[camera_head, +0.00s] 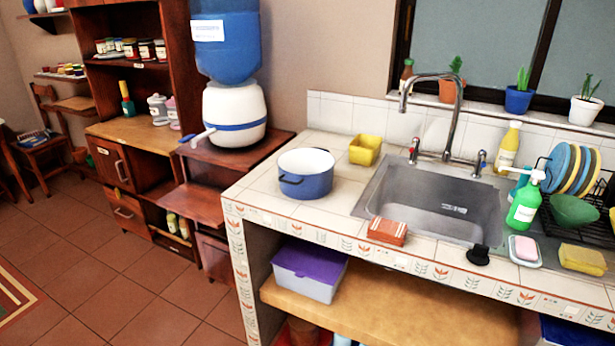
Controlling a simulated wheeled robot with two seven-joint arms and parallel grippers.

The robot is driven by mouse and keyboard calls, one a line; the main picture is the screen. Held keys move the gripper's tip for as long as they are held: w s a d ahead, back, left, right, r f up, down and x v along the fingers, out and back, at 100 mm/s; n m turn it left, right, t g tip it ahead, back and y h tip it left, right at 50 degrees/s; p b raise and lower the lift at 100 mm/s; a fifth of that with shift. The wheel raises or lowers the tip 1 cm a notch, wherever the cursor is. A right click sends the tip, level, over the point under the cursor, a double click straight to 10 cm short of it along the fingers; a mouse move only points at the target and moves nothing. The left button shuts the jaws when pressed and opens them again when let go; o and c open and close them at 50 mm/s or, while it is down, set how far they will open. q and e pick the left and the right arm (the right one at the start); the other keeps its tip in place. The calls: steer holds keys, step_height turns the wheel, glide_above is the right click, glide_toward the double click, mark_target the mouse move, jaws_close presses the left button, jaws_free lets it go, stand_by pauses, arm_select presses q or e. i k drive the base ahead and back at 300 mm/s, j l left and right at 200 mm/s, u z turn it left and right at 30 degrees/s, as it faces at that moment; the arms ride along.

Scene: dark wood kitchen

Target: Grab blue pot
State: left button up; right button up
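The blue pot (307,183) stands upright on the left part of the tiled counter (258,188), left of the sink. Neither of my grippers is in view, and nothing touches the pot from above.
A yellow container (365,150) stands behind the pot to the right. The metal sink (440,200) has a tall faucet (455,110). A brick-coloured block (387,232) lies near the front edge. A water dispenser (234,115) stands at back left.

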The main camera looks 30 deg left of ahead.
mark_target(306, 173)
steer(key=i+j+u, duration=0.3)
steer(key=i+j, duration=0.4)
steer(key=j, duration=0.2)
steer(key=i+j+u, duration=0.3)
steer(key=i+j, duration=0.4)
steer(key=i, duration=0.1)
